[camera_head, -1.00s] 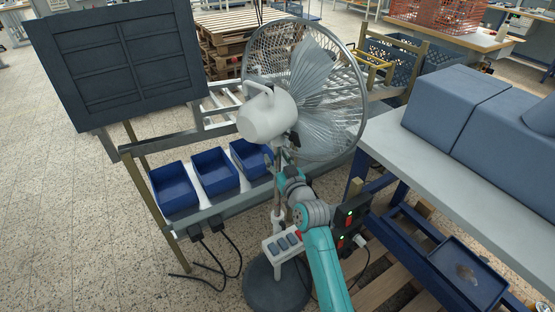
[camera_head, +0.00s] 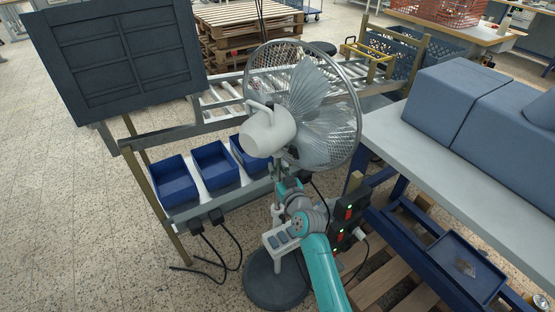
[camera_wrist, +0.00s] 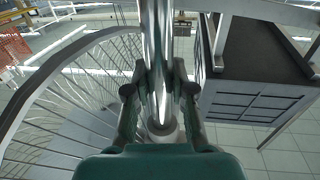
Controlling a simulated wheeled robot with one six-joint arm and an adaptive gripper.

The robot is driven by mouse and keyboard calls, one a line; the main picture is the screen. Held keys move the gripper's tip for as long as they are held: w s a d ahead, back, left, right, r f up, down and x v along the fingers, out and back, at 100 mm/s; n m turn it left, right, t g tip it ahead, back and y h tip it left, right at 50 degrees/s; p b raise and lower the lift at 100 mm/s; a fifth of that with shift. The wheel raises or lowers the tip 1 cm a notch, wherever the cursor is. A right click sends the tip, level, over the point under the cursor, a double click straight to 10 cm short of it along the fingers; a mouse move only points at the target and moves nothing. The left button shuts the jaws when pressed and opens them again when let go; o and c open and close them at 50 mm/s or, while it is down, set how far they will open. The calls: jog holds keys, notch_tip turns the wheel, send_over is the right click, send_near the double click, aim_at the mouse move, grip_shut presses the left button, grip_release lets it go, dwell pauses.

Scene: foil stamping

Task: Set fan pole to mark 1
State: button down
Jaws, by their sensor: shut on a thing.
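The pedestal fan (camera_head: 300,110) stands on its round dark base (camera_head: 275,278) in the head view, its wire cage facing right and back. Its chrome pole is mostly hidden there by my arm. In the wrist view the pole (camera_wrist: 157,40) runs vertically between the fingers of my gripper (camera_wrist: 160,90), which is shut on it. A pale round collar (camera_wrist: 165,130) sits around the pole between the finger bases. A light switch box (camera_head: 283,240) is on the lower pole. No mark on the pole can be made out.
Blue bins (camera_head: 214,165) stand on a rack at the left, below a dark panel (camera_head: 115,60). A workbench (camera_head: 440,145) with blue-grey boxes is close on the right.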

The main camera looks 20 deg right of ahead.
jog(key=shift+f, duration=0.4)
jog(key=c, duration=1)
grip_release()
jog(key=shift+o, duration=0.2)
jog(key=shift+r, duration=0.15)
jog(key=s+d, duration=0.1)
jog(key=s, duration=1.1)
jog(key=shift+d, duration=0.1)
